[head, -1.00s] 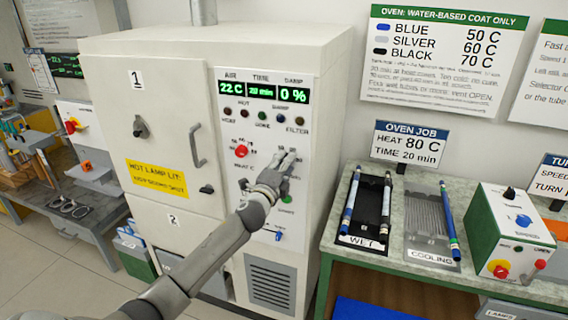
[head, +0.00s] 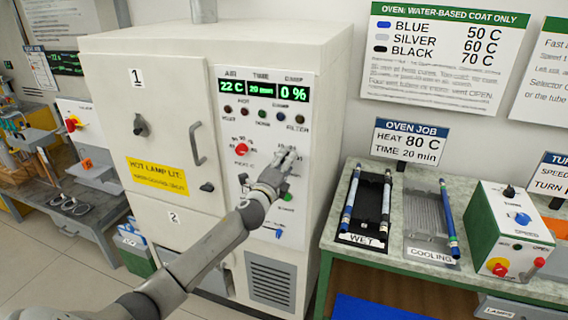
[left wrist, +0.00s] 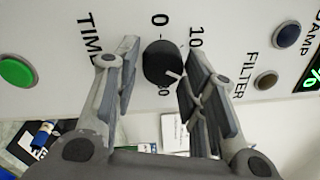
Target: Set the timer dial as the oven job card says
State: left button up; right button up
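The pointer aims down and right in the left wrist view, near a partly hidden number. My left gripper (head: 288,156) is at the panel, and its fingers (left wrist: 160,80) stand open on either side of the dial. A gap shows on the left; the right finger is close, and I cannot tell whether it touches. The TIME display (head: 262,90) reads 20 min. The oven job card (head: 408,143) reads heat 80 C, time 20 min. My right gripper is out of view.
A red knob (head: 241,149) is on the panel left of my gripper. A green button (left wrist: 17,73) and small lamps (left wrist: 287,35) are near the dial. The oven door handle (head: 197,145) sticks out at left. A bench with wet and cooling racks stands at right.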

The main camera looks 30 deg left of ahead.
pick_arm(q)
jog(key=shift+o, duration=0.8)
jog(key=v, duration=1.2)
